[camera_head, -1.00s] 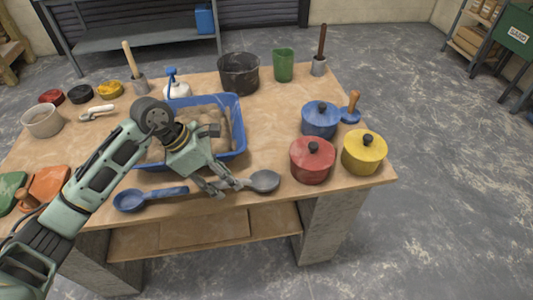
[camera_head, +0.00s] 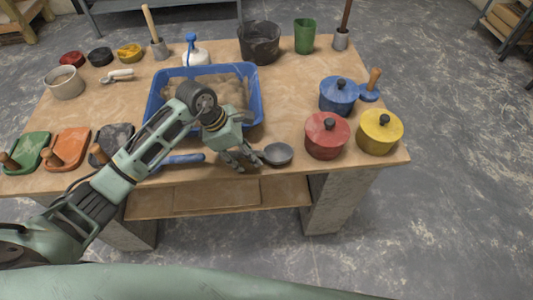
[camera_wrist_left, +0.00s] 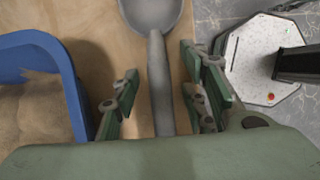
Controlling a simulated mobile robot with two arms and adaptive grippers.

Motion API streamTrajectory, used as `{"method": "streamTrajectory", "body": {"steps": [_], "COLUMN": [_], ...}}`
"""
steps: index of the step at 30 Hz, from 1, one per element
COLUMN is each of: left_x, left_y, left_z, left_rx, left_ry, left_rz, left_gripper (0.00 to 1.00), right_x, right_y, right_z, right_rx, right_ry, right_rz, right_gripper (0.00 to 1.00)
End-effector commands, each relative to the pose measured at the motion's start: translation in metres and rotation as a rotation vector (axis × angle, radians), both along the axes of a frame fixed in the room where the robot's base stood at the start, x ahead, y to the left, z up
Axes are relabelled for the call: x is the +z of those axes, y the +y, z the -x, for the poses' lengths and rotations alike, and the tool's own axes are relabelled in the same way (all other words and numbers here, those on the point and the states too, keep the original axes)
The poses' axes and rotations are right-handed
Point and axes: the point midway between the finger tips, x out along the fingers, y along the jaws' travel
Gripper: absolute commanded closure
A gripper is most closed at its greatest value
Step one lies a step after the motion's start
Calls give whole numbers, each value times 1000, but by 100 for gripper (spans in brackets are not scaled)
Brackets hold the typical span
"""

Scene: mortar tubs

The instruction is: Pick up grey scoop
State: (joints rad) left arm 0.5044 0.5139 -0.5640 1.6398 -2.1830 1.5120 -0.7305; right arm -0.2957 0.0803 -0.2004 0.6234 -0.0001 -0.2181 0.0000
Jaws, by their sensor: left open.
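The grey scoop (camera_head: 278,153) lies on the wooden table near its front edge, left of the red pot. Its bowl shows in the head view, and its handle is mostly hidden behind my left gripper (camera_head: 241,162). In the left wrist view the scoop's grey handle (camera_wrist_left: 160,85) runs down between the two green fingers of my left gripper (camera_wrist_left: 153,95). The fingers are apart, one on each side of the handle. The handle's lower end is hidden by the gripper body. My right gripper is not in view.
The blue tub of sand (camera_head: 255,108) stands just behind my left gripper. A blue scoop (camera_head: 184,159) lies to the left, partly behind my arm. Red (camera_head: 327,136), yellow (camera_head: 380,132) and blue (camera_head: 338,95) lidded pots stand to the right. The table's front edge is close.

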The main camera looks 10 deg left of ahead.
Motion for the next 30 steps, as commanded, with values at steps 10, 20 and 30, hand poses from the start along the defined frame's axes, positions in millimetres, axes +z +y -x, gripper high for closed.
{"method": "streamTrajectory", "body": {"steps": [10, 20, 30], "left_x": [0, 1, 1], "left_y": [0, 0, 0], "left_z": [0, 0, -1], "left_rx": [0, 1, 0], "left_ry": [0, 0, -1], "left_rz": [0, 0, 2], "left_gripper": [85, 100, 100], "right_x": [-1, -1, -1], "right_y": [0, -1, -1], "right_z": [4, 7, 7], "right_rx": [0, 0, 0], "right_ry": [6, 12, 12], "right_rz": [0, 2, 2], "right_gripper": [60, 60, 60]}}
